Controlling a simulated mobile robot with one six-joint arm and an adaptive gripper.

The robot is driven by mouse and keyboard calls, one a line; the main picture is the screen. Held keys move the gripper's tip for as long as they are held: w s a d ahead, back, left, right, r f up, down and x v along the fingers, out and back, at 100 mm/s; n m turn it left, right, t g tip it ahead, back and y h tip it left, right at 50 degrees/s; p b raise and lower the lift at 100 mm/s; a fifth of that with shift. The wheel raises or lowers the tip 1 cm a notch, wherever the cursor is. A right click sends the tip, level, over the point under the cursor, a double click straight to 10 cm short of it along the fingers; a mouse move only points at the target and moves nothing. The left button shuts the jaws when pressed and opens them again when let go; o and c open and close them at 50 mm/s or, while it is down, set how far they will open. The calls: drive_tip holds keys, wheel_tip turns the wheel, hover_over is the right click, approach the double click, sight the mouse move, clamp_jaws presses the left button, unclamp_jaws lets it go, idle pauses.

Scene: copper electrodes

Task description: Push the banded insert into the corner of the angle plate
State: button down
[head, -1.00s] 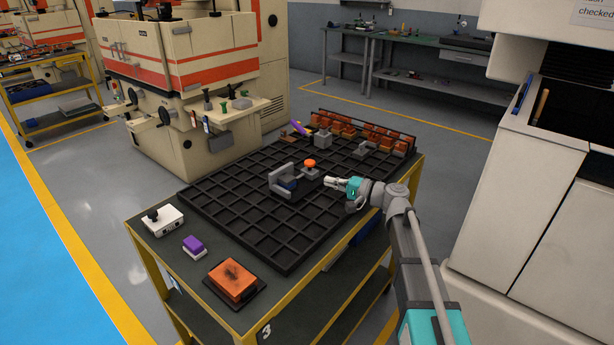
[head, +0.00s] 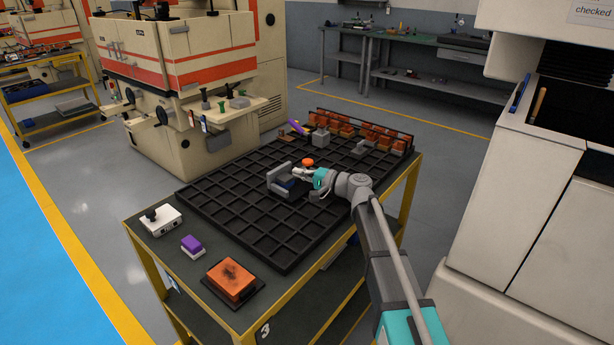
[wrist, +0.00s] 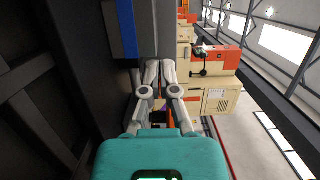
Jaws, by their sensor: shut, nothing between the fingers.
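The grey angle plate (head: 279,176) stands upright on the black gridded tray, left of my gripper. A small dark block with blue on it, which looks like the banded insert (head: 288,184), sits low beside the plate. I cannot tell whether it touches the plate's walls. My gripper (head: 297,173) is shut and empty, its fingertips just above and to the right of the insert. In the wrist view the closed fingertips (wrist: 160,64) lie beside a dark surface with a blue band (wrist: 123,30). Contact cannot be told.
An orange-topped grey piece (head: 308,162) stands close behind my gripper. A rack of copper electrodes (head: 350,130) lines the tray's back edge. The tray's front cells are free.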

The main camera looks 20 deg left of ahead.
drive_tip(key=shift+a, duration=0.15)
drive_tip(key=shift+s+a, duration=0.2)
drive_tip(key=shift+s, duration=0.3)
drive_tip(key=shift+s+a, duration=0.15)
drive_tip(key=shift+s, duration=0.35)
drive_tip(key=shift+w, duration=0.1)
drive_tip(key=shift+d, duration=0.1)
drive_tip(key=shift+s+d, duration=0.3)
drive_tip(key=shift+d, duration=1.3)
drive_tip(key=shift+s+d, duration=0.25)
drive_tip(key=shift+d, duration=1.4)
drive_tip(key=shift+s+d, duration=0.3)
drive_tip(key=shift+d, duration=1.3)
drive_tip(key=shift+r, duration=0.1)
